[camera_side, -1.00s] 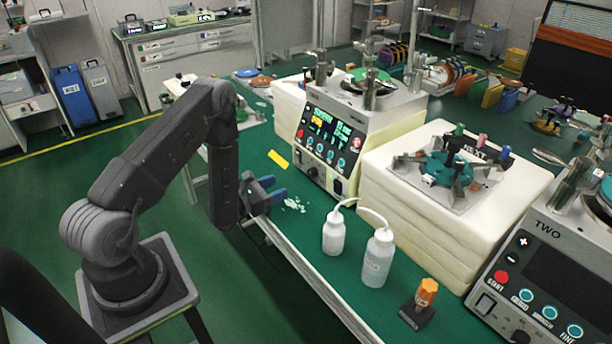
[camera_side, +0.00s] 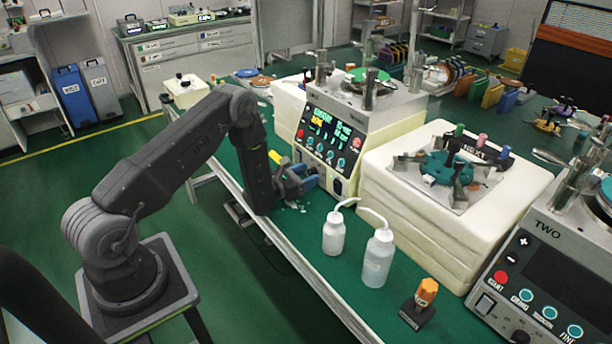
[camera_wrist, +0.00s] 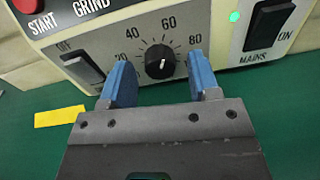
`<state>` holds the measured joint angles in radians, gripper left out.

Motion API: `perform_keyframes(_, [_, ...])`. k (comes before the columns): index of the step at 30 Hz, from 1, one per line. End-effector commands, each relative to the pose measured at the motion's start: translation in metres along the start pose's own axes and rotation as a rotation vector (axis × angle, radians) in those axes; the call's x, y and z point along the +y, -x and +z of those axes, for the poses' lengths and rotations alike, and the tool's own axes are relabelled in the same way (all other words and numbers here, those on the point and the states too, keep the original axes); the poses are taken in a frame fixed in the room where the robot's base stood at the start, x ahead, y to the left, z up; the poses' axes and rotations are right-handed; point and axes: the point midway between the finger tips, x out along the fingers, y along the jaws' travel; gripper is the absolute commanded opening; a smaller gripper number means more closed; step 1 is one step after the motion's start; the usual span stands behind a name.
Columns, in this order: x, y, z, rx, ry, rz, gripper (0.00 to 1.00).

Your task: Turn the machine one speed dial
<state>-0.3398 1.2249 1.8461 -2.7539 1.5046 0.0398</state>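The speed dial (camera_wrist: 160,61) is a black knob with a white pointer line. In the wrist view it sits on the grey front panel inside a scale marked 20, 40, 60 and 80, its pointer roughly upward. My gripper (camera_wrist: 160,75) is open, its two blue fingers standing apart on either side of the dial in the picture. Whether the fingers reach the dial cannot be told. In the side view my gripper (camera_side: 306,179) is low before the front of the left machine (camera_side: 335,140); the dial is not clear there.
A black rocker switch (camera_wrist: 83,70) marked OFF is left of the dial; a MAINS switch (camera_wrist: 270,27) with a green light is right. A yellow strip (camera_wrist: 59,116) lies on the green bench. Two white bottles (camera_side: 334,232) (camera_side: 377,258) and machine TWO (camera_side: 545,270) stand to the right.

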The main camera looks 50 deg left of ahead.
Motion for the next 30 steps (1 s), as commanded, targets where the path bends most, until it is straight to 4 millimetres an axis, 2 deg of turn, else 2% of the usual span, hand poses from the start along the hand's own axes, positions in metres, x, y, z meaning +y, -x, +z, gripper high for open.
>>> perform_keyframes(1, [0.0,0.0001,0.0,0.0,0.0,0.0,0.51])
perform_keyframes(15, [0.0001,0.0003,0.0003,-0.001,0.0,0.0,0.08])
perform_keyframes(19, [0.0001,0.0003,0.0002,-0.002,0.033,0.0,0.08])
perform_keyframes(30, [0.0001,0.0003,0.0002,-0.015,0.275,0.001,0.08])
